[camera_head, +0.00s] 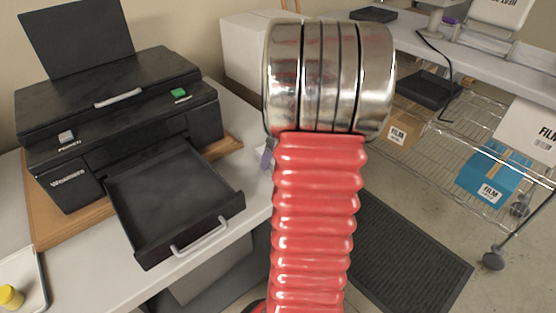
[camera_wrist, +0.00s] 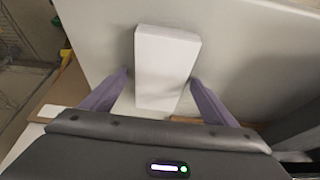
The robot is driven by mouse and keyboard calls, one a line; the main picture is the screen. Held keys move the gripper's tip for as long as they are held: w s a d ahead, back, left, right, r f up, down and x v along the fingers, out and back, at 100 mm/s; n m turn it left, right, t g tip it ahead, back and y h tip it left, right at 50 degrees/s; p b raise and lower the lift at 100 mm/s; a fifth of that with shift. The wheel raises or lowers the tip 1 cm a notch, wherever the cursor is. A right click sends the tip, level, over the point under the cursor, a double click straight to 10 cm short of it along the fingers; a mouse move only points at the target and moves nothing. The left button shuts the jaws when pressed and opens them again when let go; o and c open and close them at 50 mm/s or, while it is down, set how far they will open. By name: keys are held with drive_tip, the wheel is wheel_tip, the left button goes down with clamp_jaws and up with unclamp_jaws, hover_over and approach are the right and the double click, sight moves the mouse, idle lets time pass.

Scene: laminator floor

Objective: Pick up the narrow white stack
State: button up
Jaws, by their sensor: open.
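The narrow white stack (camera_wrist: 165,68) shows in the wrist view as a plain white block on a pale surface. My gripper (camera_wrist: 158,80) is open, with one purple finger on each side of the stack. The left fingertip is close to the stack's left side and the right fingertip is close to its right side; I cannot tell whether either touches. The stack's near end lies between the fingers. In the head view my red and chrome arm hides the stack and most of the gripper.
A black printer (camera_head: 112,110) with its tray (camera_head: 175,200) pulled out stands on a brown board on the left table. A wire shelf (camera_head: 440,150) with film boxes stands at right. A dark mat (camera_head: 405,255) lies on the floor. A yellow-capped item (camera_head: 10,297) sits at lower left.

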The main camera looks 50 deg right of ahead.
drive_tip(key=shift+c, duration=0.2)
drive_tip(key=c, duration=1.3)
drive_tip(key=shift+o, duration=0.2)
drive_tip(key=shift+r, duration=0.15)
wheel_tip(320, 180, up, 10)
